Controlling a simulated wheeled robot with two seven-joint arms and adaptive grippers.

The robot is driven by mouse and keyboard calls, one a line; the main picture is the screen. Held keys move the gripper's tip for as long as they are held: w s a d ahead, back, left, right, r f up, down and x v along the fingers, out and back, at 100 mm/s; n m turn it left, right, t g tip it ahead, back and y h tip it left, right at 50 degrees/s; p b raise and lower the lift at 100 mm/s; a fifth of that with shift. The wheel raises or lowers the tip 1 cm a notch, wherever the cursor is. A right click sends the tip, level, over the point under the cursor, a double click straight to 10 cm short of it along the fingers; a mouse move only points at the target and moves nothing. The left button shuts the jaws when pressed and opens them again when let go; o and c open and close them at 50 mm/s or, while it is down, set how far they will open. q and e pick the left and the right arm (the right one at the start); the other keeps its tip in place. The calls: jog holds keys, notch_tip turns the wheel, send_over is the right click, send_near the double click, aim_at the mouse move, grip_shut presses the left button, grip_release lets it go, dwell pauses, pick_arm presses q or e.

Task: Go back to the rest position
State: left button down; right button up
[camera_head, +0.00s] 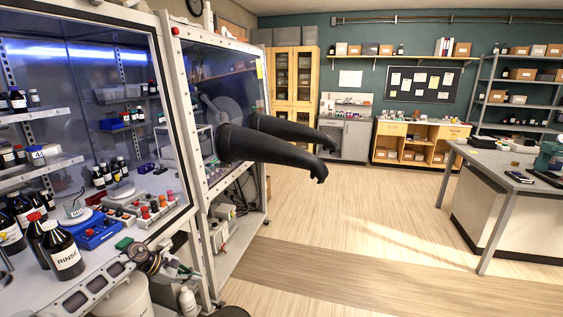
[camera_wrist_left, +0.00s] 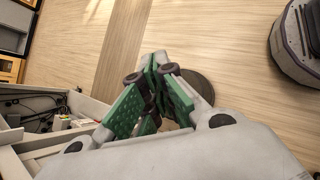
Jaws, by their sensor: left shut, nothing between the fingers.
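My left gripper (camera_head: 182,270) shows in the head view at the lower left, in front of the glove box's lower front edge. In the left wrist view my left gripper (camera_wrist_left: 154,68) has its green-padded fingers drawn together with nothing between them, above the wooden floor. My right gripper is in neither view.
The glass-fronted cabinet (camera_head: 160,150) holds bottles and shelves; a RINSE bottle (camera_head: 64,252) stands at left. Two black gloves (camera_head: 265,150) stick out from the glove box into the room. A dark round seat (camera_wrist_left: 197,86) is below the gripper. The middle floor (camera_head: 370,215) is clear.

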pick_arm(q)
jog(key=s+d+f+n+t+h, duration=0.1)
jog(key=d+f+n+t, duration=0.2)
jog(key=f+n, duration=0.45)
jog(key=s+d+f+n+t, duration=0.1)
jog(key=d+f+n+t, duration=0.1)
jog(key=f+n, duration=0.6)
jog(key=s+a+f+n+y, duration=0.3)
jog(key=s+f+n+y, duration=0.4)
jog(key=s+f+n, duration=1.65)
jog(key=s+d+f+n+g, duration=0.1)
jog(key=s+f, duration=0.4)
jog(key=s, duration=0.7)
jog(key=s+d+f+n+g+y, duration=0.1)
jog(key=s+f+n+g, duration=0.3)
jog(key=s, duration=0.8)
jog(key=s+d+f+n+g+y, duration=0.1)
jog(key=s+f+n, duration=0.4)
jog(key=s, duration=0.7)
jog(key=shift+s+d+f+n+g, duration=0.3)
jog(key=shift+d+n+g, duration=0.25)
jog(key=shift+g, duration=0.45)
jog(key=shift+w+a, duration=0.1)
jog(key=shift+w, duration=0.05)
